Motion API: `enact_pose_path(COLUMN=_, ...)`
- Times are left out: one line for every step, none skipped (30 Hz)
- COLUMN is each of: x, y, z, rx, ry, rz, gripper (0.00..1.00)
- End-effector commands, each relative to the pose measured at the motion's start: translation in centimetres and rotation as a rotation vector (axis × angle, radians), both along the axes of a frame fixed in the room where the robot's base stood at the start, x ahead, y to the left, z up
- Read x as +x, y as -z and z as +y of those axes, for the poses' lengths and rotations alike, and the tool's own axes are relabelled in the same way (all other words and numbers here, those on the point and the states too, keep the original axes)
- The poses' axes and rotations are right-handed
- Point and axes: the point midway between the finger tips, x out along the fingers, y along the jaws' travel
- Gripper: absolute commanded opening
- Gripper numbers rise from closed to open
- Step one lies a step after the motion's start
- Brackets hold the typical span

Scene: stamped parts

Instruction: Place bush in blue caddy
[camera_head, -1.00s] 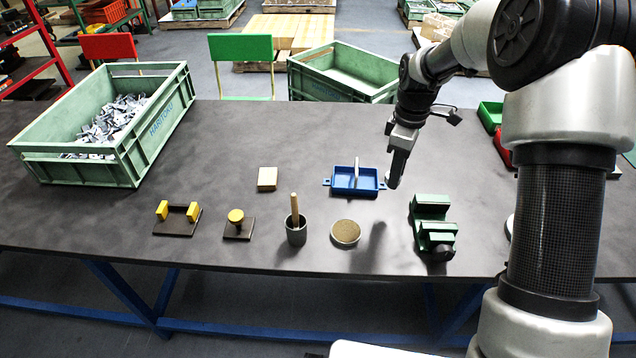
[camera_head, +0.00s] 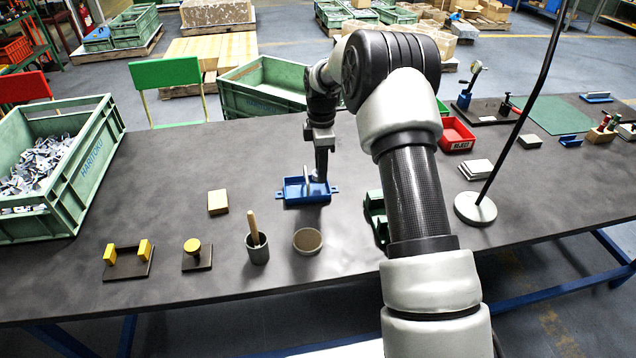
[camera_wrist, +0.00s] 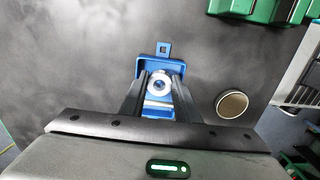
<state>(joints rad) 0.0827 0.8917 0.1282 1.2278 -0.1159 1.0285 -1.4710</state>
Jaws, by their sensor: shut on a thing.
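The blue caddy (camera_head: 290,196) sits on the dark table, a shallow tray with side tabs and a pale upright bar in its middle. In the wrist view the caddy (camera_wrist: 147,68) lies beneath the jaws. My gripper (camera_head: 320,178) is at the right half of the caddy, pointing down. In the wrist view my gripper (camera_wrist: 159,90) is shut on the bush (camera_wrist: 160,79), a silvery ring with a dark hole, seen over the caddy. I cannot tell whether the bush touches the caddy floor. In the head view the bush is mostly hidden by the jaws.
Near the caddy are a round tin (camera_head: 308,241), a grey cup with a wooden handle (camera_head: 257,250), a wooden block (camera_head: 218,202) and a green fixture (camera_head: 375,212). A green crate of parts (camera_head: 88,165) stands left. A lamp base (camera_head: 475,209) stands right.

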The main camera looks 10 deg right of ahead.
Motion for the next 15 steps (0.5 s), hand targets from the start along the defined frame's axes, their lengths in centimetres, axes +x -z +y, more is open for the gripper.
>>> enact_pose_path(x=0.0, y=0.5, z=0.0, rx=0.0, ry=0.0, rz=0.001, gripper=0.03)
enact_pose_path(x=0.0, y=0.9, z=0.0, rx=0.0, ry=0.0, rz=0.002, gripper=0.03)
enact_pose_path(x=-0.1, y=1.5, z=0.0, rx=0.0, ry=0.0, rz=0.003, gripper=0.03)
enact_pose_path(x=-0.1, y=2.1, z=0.0, rx=0.0, ry=0.0, rz=0.003, gripper=0.03)
enact_pose_path(x=-0.1, y=2.6, z=0.0, rx=0.0, ry=0.0, rz=0.003, gripper=0.03)
enact_pose_path(x=-0.1, y=3.3, z=0.0, rx=0.0, ry=0.0, rz=0.003, gripper=0.03)
enact_pose_path(x=-0.1, y=3.8, z=0.0, rx=0.0, ry=0.0, rz=0.003, gripper=0.03)
enact_pose_path(x=-0.1, y=4.2, z=0.0, rx=0.0, ry=0.0, rz=0.002, gripper=0.03)
enact_pose_path(x=-0.1, y=4.6, z=0.0, rx=0.0, ry=0.0, rz=0.002, gripper=0.03)
enact_pose_path(x=0.0, y=4.7, z=0.0, rx=0.0, ry=0.001, rz=0.001, gripper=0.03)
enact_pose_path(x=0.0, y=4.7, z=0.0, rx=0.0, ry=0.001, rz=0.0, gripper=0.03)
enact_pose_path(x=0.0, y=4.7, z=0.0, rx=0.0, ry=0.001, rz=0.0, gripper=0.03)
enact_pose_path(x=0.0, y=4.6, z=0.0, rx=0.0, ry=0.001, rz=0.0, gripper=0.03)
enact_pose_path(x=0.0, y=4.6, z=0.0, rx=0.0, ry=0.001, rz=0.0, gripper=0.03)
enact_pose_path(x=0.0, y=4.6, z=0.0, rx=0.0, ry=0.001, rz=0.0, gripper=0.03)
